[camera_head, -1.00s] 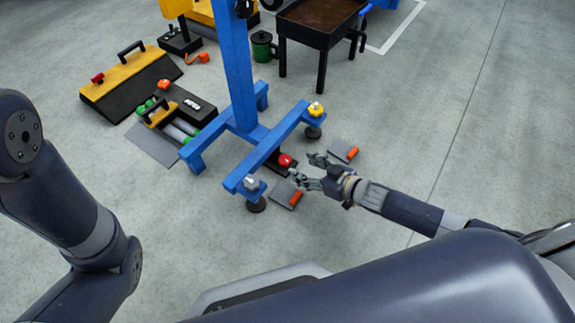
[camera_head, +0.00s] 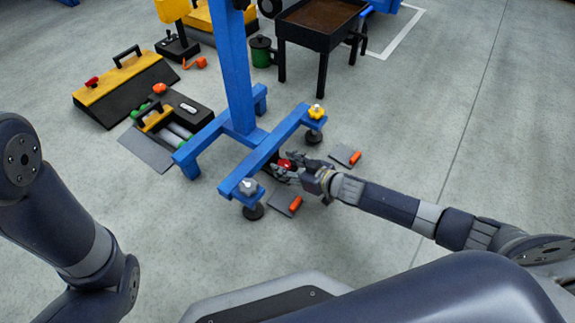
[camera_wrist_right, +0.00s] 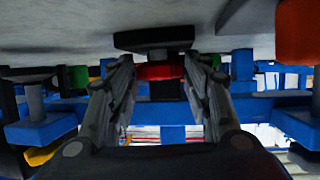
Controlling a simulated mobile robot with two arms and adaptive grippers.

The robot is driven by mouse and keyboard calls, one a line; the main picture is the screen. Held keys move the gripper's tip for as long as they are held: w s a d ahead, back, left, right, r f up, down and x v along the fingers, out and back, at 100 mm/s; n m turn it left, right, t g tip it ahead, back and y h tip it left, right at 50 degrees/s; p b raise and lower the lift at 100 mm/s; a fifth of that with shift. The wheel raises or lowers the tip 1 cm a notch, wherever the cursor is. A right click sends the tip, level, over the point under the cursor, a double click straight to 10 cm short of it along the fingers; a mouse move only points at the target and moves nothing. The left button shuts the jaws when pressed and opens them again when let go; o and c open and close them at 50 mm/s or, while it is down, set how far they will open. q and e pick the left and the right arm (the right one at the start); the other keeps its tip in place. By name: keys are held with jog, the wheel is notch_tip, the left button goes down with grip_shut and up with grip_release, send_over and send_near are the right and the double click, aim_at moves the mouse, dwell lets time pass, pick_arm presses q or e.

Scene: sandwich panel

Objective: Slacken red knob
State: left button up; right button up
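The red knob (camera_head: 285,164) is low on the blue stand's (camera_head: 255,162) foot bar. The gripper partly hides the knob in the head view. My left arm shows at the left edge, but its gripper is out of view.
A yellow knob (camera_head: 316,111) and a grey knob (camera_head: 248,186) top the bar's ends. Two grey plates with orange parts lie nearby, one to the right (camera_head: 343,155) and one in front (camera_head: 282,201). A toolbox (camera_head: 126,88) stands at left. The right floor is clear.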

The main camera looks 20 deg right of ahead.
jog(key=c, duration=0.4)
jog(key=shift+r+n+g+y+p, duration=0.1)
jog(key=shift+n+g+y+p, duration=0.2)
jog(key=shift+n+y+p, duration=0.2)
jog(key=shift+c, duration=0.2)
jog(key=shift+n+y, duration=0.3)
jog(key=o, duration=1)
jog(key=shift+c, duration=0.2)
